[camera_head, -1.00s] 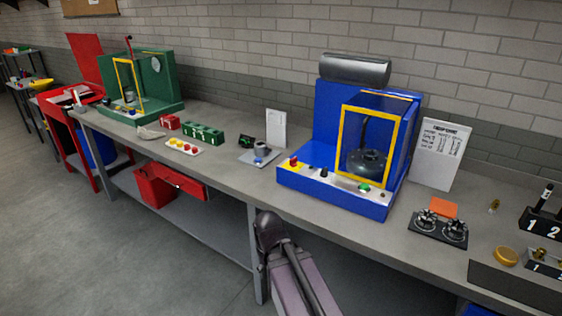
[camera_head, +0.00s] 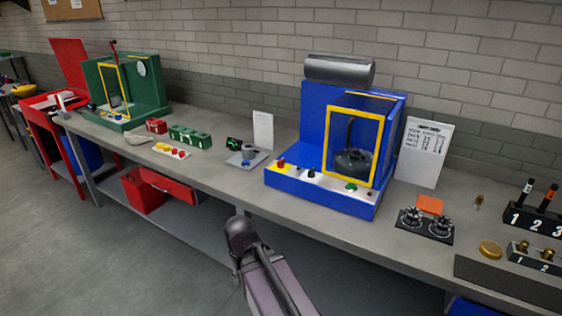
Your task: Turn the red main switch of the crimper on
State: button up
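A blue machine (camera_head: 290,188) with a yellow-framed guard door (camera_head: 331,143) stands on the bench right of centre; it appears to be the crimper. A red knob (camera_head: 281,161) sits on a yellow plate at the left end of its front panel and looks like the main switch. Its turned position is too small to tell. A black knob (camera_head: 311,172) and a green button (camera_head: 351,187) sit further right on the panel. My arm shows at bottom centre, in front of the bench and apart from the machine. My gripper is not in view.
The grey bench (camera_head: 228,176) runs across the view. A green machine (camera_head: 155,100) stands at its left. A black two-dial unit (camera_head: 425,226) and numbered holders (camera_head: 530,222) lie on the right. Under the bench is a red bin (camera_head: 140,192). Open floor (camera_head: 95,262) lies in front.

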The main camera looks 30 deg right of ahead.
aim_at(280, 164)
jog(key=z, duration=0.2)
jog(key=i, duration=0.5)
jog(key=z, duration=0.5)
